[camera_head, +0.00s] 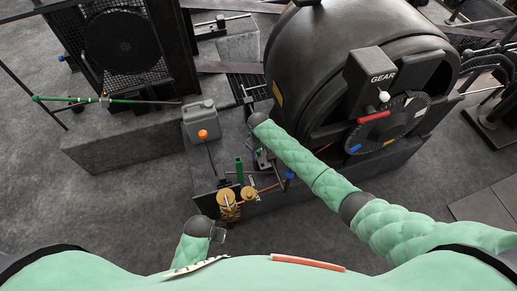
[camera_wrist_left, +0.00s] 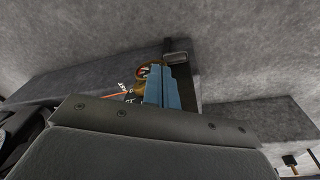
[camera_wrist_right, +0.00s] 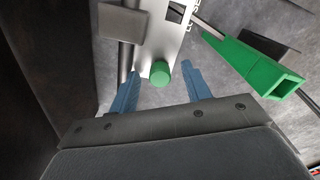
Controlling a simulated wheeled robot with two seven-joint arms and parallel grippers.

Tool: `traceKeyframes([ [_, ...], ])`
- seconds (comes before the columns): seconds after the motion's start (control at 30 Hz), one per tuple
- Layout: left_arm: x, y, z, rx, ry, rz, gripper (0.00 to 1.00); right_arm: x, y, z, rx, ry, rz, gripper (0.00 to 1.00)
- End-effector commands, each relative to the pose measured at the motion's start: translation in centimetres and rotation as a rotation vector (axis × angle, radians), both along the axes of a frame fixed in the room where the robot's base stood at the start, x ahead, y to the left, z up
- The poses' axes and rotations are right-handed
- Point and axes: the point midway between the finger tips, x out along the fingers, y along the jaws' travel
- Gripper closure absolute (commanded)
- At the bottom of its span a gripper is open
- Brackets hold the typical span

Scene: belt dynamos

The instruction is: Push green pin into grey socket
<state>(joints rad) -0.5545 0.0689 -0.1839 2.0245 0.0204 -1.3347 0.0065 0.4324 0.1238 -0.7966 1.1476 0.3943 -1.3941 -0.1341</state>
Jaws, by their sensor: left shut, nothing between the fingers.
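In the right wrist view a round green pin end (camera_wrist_right: 160,73) shows at the near end of a pale metal plate (camera_wrist_right: 155,40). My right gripper (camera_wrist_right: 160,82) is open, its blue fingers on either side of the green end in the picture; I cannot tell whether they touch it. A grey block (camera_wrist_right: 122,22) beside the plate may be the socket, but no socket opening is clear. In the head view my right gripper (camera_head: 262,158) is over the small bench by the drum. My left gripper (camera_head: 218,235) is low at the front; its fingers (camera_wrist_left: 162,84) are shut and empty.
A green angular handle (camera_wrist_right: 250,65) on a rod lies right of the plate. Brass wheels (camera_head: 238,197) and an orange-knobbed lever (camera_head: 203,134) stand near the bench. The large dark drum (camera_head: 330,65) marked GEAR is behind. Open floor (camera_head: 110,210) lies at left.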

Motion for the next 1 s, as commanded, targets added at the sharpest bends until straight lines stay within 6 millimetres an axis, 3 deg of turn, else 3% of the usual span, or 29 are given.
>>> traceKeyframes([
  [0.37, 0.0, 0.0, -0.3, 0.0, 0.001, 0.0, 1.0, 0.0, 0.0, 0.0, 0.0, 0.0, 0.0, 0.52],
  [0.67, -0.4, 0.2, -3.2, 0.005, 0.008, 0.0, 1.0, 0.1, 0.0, 0.5, 0.001, -0.002, 0.0, 0.52],
  [1.0, 0.4, 0.1, 0.1, 0.0, -0.004, -0.002, 1.0, 0.0, 0.0, 5.1, 0.001, -0.002, 0.001, 0.52],
])
